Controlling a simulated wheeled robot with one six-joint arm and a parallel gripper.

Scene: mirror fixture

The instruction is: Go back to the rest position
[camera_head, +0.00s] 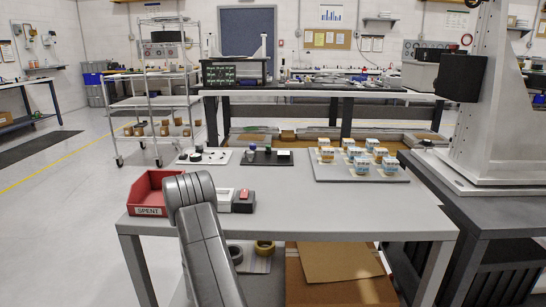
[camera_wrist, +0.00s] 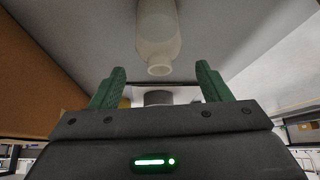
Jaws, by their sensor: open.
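My gripper (camera_wrist: 162,68) shows in the wrist view, its two green fingers spread wide apart. Nothing is held between them. A pale, translucent, bottle-shaped thing (camera_wrist: 158,32) shows beyond the fingertips at the top of the wrist view, its narrow neck pointing down in the picture. I cannot tell how far it is from the fingers. In the head view my grey arm link rises in front of the table, and my gripper is hidden or out of view there.
The grey table (camera_head: 320,205) has a bare middle. On it are a red SPENT bin (camera_head: 148,208), a small device with a red top (camera_head: 244,200), and a tray (camera_head: 340,174) of several small cups. A metal column (camera_head: 490,110) stands right; a wire cart (camera_head: 152,103) stands back left.

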